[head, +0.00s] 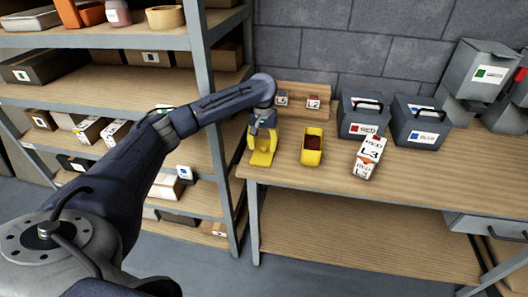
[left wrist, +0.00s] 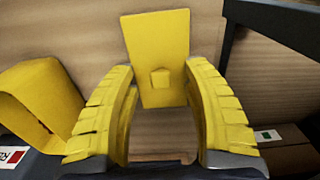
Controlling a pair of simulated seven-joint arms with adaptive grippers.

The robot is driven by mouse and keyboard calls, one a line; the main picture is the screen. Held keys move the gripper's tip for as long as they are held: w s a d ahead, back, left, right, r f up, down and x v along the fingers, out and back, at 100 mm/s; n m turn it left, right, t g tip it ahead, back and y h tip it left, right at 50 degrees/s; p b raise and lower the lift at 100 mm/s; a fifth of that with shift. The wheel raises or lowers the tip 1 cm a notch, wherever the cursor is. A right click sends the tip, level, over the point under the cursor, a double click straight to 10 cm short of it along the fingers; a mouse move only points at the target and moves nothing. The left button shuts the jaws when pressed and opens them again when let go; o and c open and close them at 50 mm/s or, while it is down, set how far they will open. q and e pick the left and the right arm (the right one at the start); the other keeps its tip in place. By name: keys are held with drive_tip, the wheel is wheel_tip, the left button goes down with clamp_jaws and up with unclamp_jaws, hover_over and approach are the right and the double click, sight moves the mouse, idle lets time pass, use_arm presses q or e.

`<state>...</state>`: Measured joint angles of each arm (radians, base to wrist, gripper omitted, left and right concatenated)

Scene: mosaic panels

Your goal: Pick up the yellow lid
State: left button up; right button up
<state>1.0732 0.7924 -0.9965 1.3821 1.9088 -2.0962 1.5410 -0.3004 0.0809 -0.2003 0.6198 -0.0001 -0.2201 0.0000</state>
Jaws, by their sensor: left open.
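The yellow lid (head: 262,158) lies flat on the wooden table near its left end. In the left wrist view the lid (left wrist: 155,35) is a yellow rectangle with a small square knob (left wrist: 160,78) near its middle. My left gripper (head: 260,146) points down at the lid from above. Its two yellow fingers are spread, and in the left wrist view the gripper (left wrist: 160,85) has the knob between the fingers, without visible contact. The exact height above the lid is hard to tell. My right gripper is not in view.
A yellow bin (head: 313,146) with dark red contents stands right of the lid. A white L3 box (head: 369,158), dark RED box (head: 360,116) and BLUE box (head: 418,121) stand further right. A loaded shelf (head: 120,86) rises to the left. The table front right is clear.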

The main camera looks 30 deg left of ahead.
sight(264, 150)
use_arm(q)
drive_tip(key=shift+f, duration=1.25)
clamp_jaws()
